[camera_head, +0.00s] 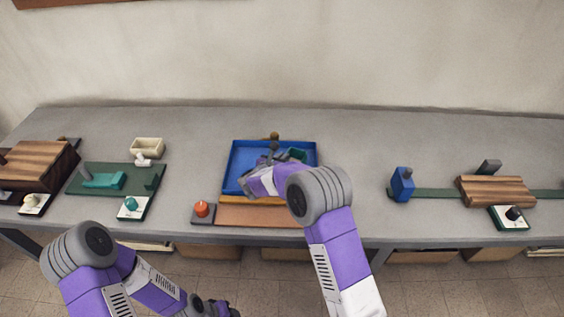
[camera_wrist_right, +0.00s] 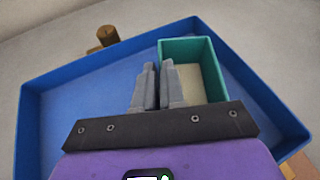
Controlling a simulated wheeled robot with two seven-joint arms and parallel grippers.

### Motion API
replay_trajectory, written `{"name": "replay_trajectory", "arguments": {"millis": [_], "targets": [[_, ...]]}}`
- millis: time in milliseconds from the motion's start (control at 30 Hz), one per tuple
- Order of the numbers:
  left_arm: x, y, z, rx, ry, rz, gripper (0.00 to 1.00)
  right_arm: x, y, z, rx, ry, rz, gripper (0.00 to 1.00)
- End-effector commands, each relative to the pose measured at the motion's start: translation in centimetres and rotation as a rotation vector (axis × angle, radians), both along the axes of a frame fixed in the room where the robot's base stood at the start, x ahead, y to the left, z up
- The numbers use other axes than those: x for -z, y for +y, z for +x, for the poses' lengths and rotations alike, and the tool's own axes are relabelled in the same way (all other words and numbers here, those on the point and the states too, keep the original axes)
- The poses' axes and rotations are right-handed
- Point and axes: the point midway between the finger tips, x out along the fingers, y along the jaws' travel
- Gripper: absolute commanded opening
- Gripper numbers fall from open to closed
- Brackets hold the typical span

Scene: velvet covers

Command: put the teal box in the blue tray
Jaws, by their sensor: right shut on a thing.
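The teal box (camera_head: 297,154) is an open-topped box with a pale inside. It is at the back right within the outline of the blue tray (camera_head: 240,165); whether it touches the tray floor I cannot tell. In the right wrist view the teal box (camera_wrist_right: 206,44) shows by the right wall of the blue tray (camera_wrist_right: 62,110). My right gripper (camera_wrist_right: 158,85) is shut on the box's left wall, one finger on each side of it. In the head view my right gripper (camera_head: 272,158) is over the tray. My left gripper (camera_head: 215,306) is low at the bottom edge, its fingers unclear.
A brown knob (camera_head: 274,136) stands behind the tray. An orange-red knob (camera_head: 201,208) on a dark base and a brown board (camera_head: 255,216) lie in front. A green board (camera_head: 90,172) is to the left; a blue block (camera_head: 402,184) is to the right.

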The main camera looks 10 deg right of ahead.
Motion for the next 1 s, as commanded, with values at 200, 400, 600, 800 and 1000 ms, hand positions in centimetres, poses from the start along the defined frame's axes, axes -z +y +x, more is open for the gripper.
{"name": "replay_trajectory", "arguments": {"millis": [200,400,600,800,1000], "targets": [[0.15,0.01,0.00,0.000,0.000,0.000,0.43,0.44,0.00,0.04,0.001,-0.003,0.001,0.00],[0.55,0.00,0.00,0.000,0.000,0.000,0.43,0.88,0.02,0.03,0.000,-0.003,0.001,0.00],[0.45,0.00,0.00,0.000,0.000,0.000,0.43,0.81,0.02,0.02,0.000,-0.002,0.001,0.35],[0.45,0.00,0.00,0.000,0.000,0.000,0.43,0.80,0.01,0.02,0.000,-0.002,0.001,0.35],[-0.06,0.00,0.00,0.000,0.000,0.000,0.43,0.13,0.31,-0.23,-0.001,-0.002,0.002,0.35]]}}
